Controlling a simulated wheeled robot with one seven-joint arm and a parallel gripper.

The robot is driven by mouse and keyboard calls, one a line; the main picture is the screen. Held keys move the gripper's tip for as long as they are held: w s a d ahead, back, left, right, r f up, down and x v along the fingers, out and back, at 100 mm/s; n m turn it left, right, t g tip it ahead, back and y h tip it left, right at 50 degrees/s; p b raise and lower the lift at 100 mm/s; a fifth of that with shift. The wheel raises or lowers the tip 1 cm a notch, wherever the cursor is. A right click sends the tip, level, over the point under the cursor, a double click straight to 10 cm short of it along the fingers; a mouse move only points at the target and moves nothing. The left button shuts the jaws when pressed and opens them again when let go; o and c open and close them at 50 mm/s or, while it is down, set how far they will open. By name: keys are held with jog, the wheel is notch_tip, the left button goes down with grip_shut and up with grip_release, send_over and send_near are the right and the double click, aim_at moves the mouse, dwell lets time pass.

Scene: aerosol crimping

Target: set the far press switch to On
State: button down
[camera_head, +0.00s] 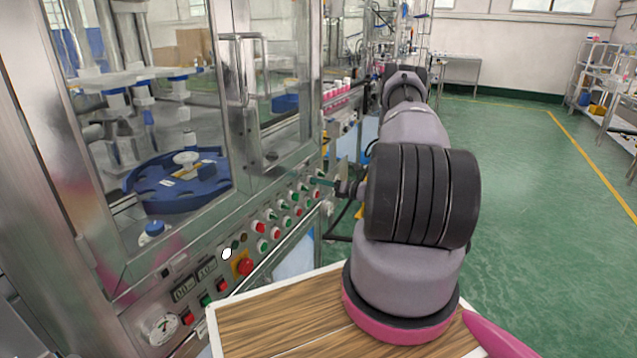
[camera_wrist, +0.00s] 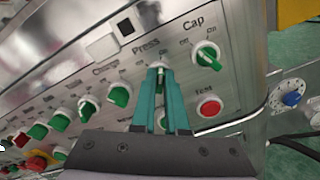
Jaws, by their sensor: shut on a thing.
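The press switch (camera_wrist: 157,64) sits under the "Press" label on the metal panel in the wrist view. It has a white round collar, and its knob is mostly hidden between my fingers, so I cannot read its setting. My gripper (camera_wrist: 163,77) has teal fingers that are shut on this switch, one on each side of the knob. In the head view my gripper (camera_head: 321,181) reaches the far right end of the control panel, and the switch it holds cannot be made out there.
A green cap switch (camera_wrist: 207,56) is close to the right of my fingers, with a red test button (camera_wrist: 209,107) below it. Several green switches (camera_wrist: 120,95) run off to the left. A wooden-topped table (camera_head: 290,322) stands below my arm.

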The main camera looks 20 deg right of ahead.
jog(key=shift+d, duration=0.1)
jog(key=c, duration=0.9)
grip_release()
jog(key=shift+c, duration=0.2)
jog(key=shift+s, duration=0.1)
jog(key=v, duration=1)
jog(key=shift+s+d, duration=0.25)
